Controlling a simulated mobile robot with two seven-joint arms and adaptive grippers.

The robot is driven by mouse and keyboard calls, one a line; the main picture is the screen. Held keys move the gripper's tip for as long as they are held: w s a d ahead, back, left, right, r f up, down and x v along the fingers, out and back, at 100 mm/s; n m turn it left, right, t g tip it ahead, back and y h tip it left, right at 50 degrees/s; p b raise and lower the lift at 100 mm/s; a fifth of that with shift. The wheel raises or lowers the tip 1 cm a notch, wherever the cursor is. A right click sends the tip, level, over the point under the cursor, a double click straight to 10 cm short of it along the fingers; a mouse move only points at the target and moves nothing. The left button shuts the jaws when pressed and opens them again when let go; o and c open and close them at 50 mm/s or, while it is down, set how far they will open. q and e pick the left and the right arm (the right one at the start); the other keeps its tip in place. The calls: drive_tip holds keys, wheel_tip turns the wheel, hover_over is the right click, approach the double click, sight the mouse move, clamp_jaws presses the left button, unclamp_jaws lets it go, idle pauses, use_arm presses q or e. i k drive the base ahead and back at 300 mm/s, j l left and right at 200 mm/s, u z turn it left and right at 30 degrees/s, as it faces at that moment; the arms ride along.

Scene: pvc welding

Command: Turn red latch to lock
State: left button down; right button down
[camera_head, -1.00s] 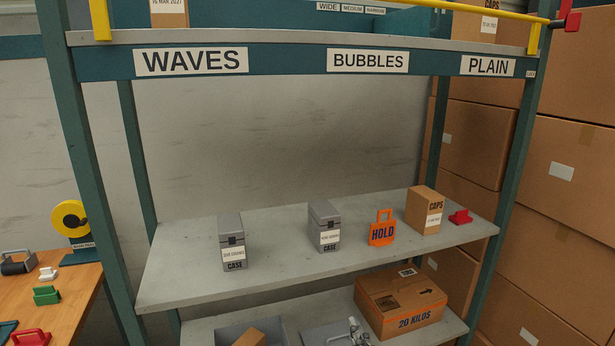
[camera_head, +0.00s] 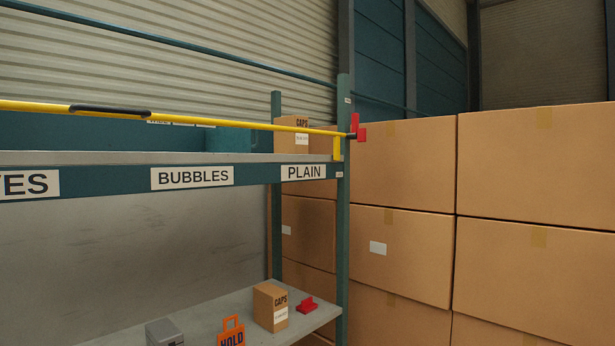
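The red latch (camera_head: 357,128) is at the right end of a yellow bar (camera_head: 235,118), beside the right front post of the shelf rack. The bar runs across the front of the upper shelf and has a black grip (camera_head: 110,111) on it. A short yellow upright (camera_head: 336,148) stands below the bar near the latch. The latch is small here, and I cannot tell whether it is locked. Neither of my grippers shows in the head view.
The teal rack post (camera_head: 343,220) stands just left of stacked cardboard boxes (camera_head: 400,160). The lower shelf holds a CAPS box (camera_head: 270,307), an orange HOLD tag (camera_head: 231,331), a small red object (camera_head: 307,305) and a grey case (camera_head: 163,333). Open air lies before the rack.

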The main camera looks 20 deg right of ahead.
sight(360, 133)
drive_tip(key=z, duration=1.15)
drive_tip(key=i+z, duration=0.15)
drive_tip(key=z, duration=0.25)
drive_tip(key=i+j+z, duration=0.1)
drive_tip(key=z, duration=0.25)
drive_tip(key=j+z, duration=0.2)
drive_tip(key=z, duration=0.2)
drive_tip(key=i+j+z, duration=0.25)
drive_tip(key=j, duration=0.4)
drive_tip(key=i+j+z, duration=0.15)
drive_tip(key=j, duration=0.25)
drive_tip(key=i+j, duration=0.15)
drive_tip(key=j, duration=0.2)
drive_tip(key=i+j, duration=0.2)
drive_tip(key=j, duration=0.15)
